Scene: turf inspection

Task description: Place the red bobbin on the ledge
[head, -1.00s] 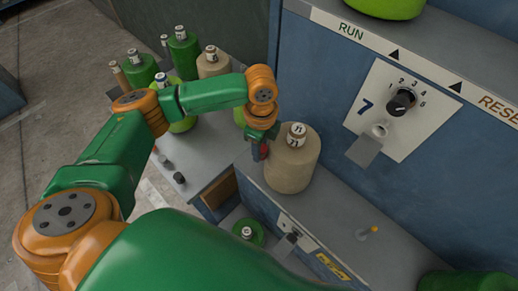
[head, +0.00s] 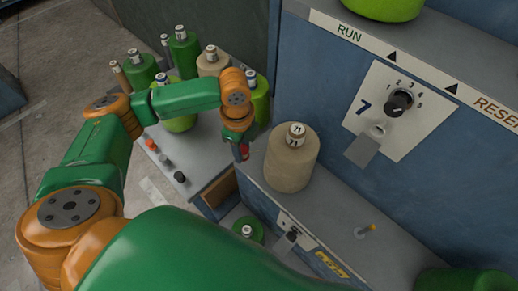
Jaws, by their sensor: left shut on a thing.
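My left gripper (head: 242,148) points down, left of a large beige cone of yarn marked 71 (head: 290,165). It is shut on the small red bobbin (head: 245,153), of which only a little shows below the wrist; the fingers are mostly hidden. The bobbin is apart from the beige cone and appears over the gap between the side table and the grey ledge (head: 335,215). The beige cone stands upright on this ledge. My right gripper is not in view.
A side table (head: 205,158) carries several green and beige cones and small knobs. A blue panel with a dial (head: 400,101) rises behind. A green cone (head: 248,230) sits lower down.

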